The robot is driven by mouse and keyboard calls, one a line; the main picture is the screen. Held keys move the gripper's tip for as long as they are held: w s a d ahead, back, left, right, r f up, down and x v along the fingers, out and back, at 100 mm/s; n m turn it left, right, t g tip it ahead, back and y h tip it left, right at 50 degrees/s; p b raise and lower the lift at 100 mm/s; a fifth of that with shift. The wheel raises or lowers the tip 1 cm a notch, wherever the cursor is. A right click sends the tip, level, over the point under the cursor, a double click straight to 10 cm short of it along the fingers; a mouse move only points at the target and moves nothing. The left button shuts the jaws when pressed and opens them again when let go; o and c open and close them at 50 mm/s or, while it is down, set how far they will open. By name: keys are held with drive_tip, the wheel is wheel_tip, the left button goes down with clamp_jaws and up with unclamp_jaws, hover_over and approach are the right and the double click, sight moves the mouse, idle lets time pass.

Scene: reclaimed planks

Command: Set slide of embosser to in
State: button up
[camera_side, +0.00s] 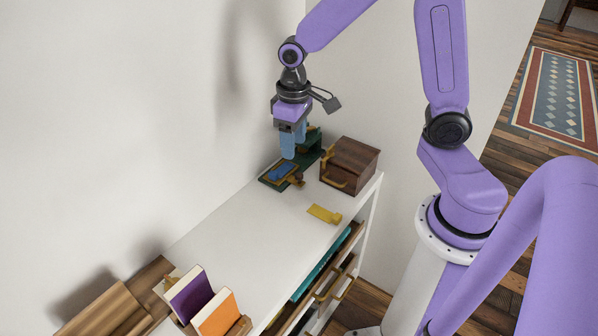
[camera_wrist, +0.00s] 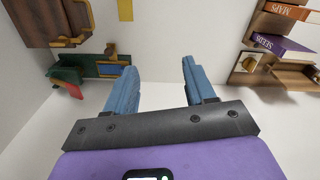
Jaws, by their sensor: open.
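The embosser (camera_side: 268,180) is a dark green device on the white shelf top, against the wall. A blue plate (camera_side: 281,171) with brass edging lies at its near end, with a brass piece (camera_side: 297,180) beside it. I cannot tell for sure which part is the slide or how far in it is. The embosser also shows at the left of the wrist view (camera_wrist: 72,72), with its blue plate (camera_wrist: 112,70) and a red part. My gripper (camera_side: 288,154) points down above the embosser, partly hiding it. Its blue fingers (camera_wrist: 158,86) are apart with nothing between them.
A dark wooden box (camera_side: 349,165) with brass fittings stands just right of the embosser. A yellow piece (camera_side: 324,214) lies near the shelf's front edge. Books (camera_side: 190,295) in a wooden holder stand at the near end. The middle of the shelf top is clear.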

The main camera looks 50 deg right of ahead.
drive_tip(key=w+d+f+m, duration=0.4)
drive_tip(key=w+d, duration=0.3)
drive_tip(key=d, duration=0.1)
drive_tip(key=m, duration=0.3)
approach(299, 175)
wheel_tip(299, 175, down, 9)
drive_tip(key=shift+w+r, duration=0.1)
drive_tip(key=shift+r, duration=0.1)
